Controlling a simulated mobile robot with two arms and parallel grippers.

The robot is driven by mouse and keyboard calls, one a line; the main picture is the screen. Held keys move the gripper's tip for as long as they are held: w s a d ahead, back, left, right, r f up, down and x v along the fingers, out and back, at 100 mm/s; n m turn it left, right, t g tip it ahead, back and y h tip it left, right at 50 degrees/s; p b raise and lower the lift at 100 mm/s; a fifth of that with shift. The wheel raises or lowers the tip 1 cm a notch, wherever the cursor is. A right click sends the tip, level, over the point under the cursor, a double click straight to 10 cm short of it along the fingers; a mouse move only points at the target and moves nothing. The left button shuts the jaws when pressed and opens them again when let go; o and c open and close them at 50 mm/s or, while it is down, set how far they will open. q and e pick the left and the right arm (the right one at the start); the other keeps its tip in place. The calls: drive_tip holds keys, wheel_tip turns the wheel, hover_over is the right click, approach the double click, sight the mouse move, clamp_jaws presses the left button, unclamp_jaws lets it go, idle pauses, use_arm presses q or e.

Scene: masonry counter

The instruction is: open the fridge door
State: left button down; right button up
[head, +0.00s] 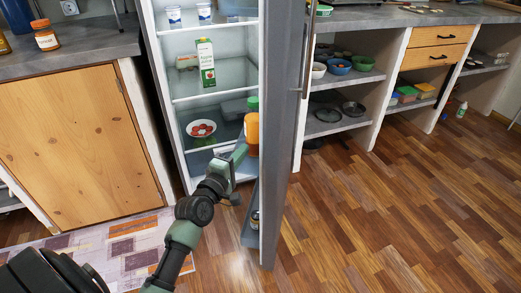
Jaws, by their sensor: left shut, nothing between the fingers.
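The fridge door (277,130) stands wide open, swung out toward me and seen nearly edge-on, with its long vertical handle (309,50) on the right side. The lit fridge interior (222,75) shows to the left of the door. My left arm reaches up from the bottom of the head view to the inner side of the door. My left gripper (238,155) is shut and empty by the door's inner shelves, near an orange bottle; whether it touches the door I cannot tell. My right gripper is not in view.
Inside the fridge are a milk carton (206,62), cups (204,13) and a bowl (201,128). An orange bottle (251,133) sits in the door. A wooden cabinet (80,140) stands left, open shelves (345,95) right. The wooden floor (400,220) at right is clear.

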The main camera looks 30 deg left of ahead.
use_arm(q)
drive_tip(key=w, duration=0.3)
drive_tip(key=shift+w+a+b, duration=0.1)
drive_tip(key=shift+w+b, duration=0.2)
drive_tip(key=shift+w, duration=0.1)
drive_tip(key=d, duration=0.2)
drive_tip(key=shift+w+d, duration=0.2)
drive_tip(key=shift+d, duration=0.15)
drive_tip(key=shift+w+d, duration=0.2)
drive_tip(key=shift+d, duration=0.35)
drive_tip(key=shift+d, duration=0.1)
